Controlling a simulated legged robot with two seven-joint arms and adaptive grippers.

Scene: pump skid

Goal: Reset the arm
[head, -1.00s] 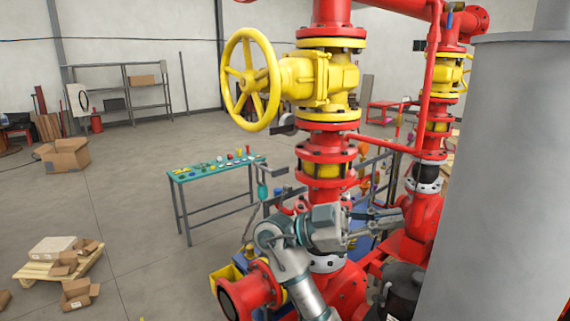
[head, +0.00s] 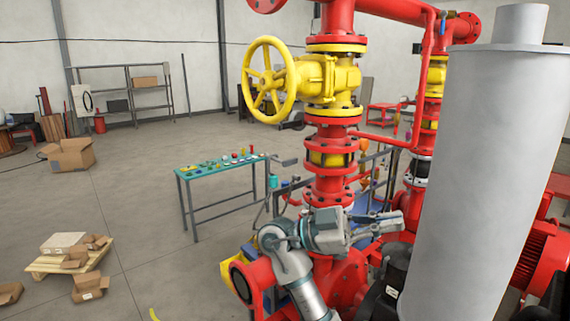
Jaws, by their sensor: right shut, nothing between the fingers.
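My right arm rises from the bottom centre, bent at a grey joint, in front of the red pump pipework. My right gripper (head: 385,222) points to the right and is shut and empty. It appears in front of the lower red pipe and left of a grey cylinder (head: 480,170). I cannot tell whether it touches the pipework. My left gripper is not in view.
A yellow handwheel (head: 269,80) and yellow valve (head: 330,80) sit on the red vertical pipe above my arm. A teal-topped table (head: 215,172) with small parts stands behind left. Boxes on a pallet (head: 70,255) lie left; open floor lies between.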

